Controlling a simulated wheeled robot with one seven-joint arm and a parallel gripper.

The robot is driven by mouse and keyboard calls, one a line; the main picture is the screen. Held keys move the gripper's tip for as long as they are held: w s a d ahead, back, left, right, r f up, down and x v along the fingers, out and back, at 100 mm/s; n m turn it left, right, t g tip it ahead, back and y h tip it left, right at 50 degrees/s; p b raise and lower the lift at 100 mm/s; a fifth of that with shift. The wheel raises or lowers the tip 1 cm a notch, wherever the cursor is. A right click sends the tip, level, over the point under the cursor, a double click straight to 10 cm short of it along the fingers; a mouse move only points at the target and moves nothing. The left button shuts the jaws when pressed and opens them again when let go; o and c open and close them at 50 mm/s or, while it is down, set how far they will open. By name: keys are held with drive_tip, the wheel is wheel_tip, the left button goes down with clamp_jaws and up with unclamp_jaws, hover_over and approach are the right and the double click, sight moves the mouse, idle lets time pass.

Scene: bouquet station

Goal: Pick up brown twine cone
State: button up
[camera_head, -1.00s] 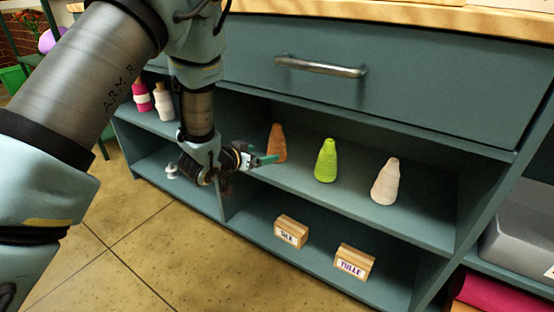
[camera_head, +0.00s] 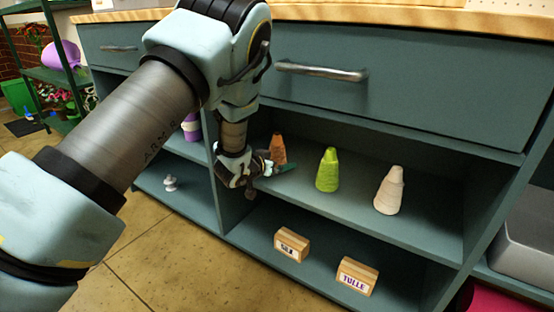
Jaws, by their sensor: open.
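The brown twine cone (camera_head: 278,149) stands upright on the upper shelf of the open cabinet, at the left end of a row of cones. Its lower part is hidden behind my gripper (camera_head: 277,170). My gripper is open, with its fingertips at shelf height, in front of the brown cone's base. I cannot tell whether the fingers touch the cone or how they sit around it. A green cone (camera_head: 327,170) and a cream cone (camera_head: 389,191) stand to the right on the same shelf.
A vertical divider (camera_head: 232,200) stands close to my gripper on the left. Wooden blocks marked SILK (camera_head: 291,245) and TULLE (camera_head: 356,276) sit on the lower shelf. A drawer with a metal handle (camera_head: 321,71) is above. A grey bin (camera_head: 520,235) is at right.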

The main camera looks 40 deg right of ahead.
drive_tip(key=shift+c, duration=0.2)
drive_tip(key=c, duration=1.3)
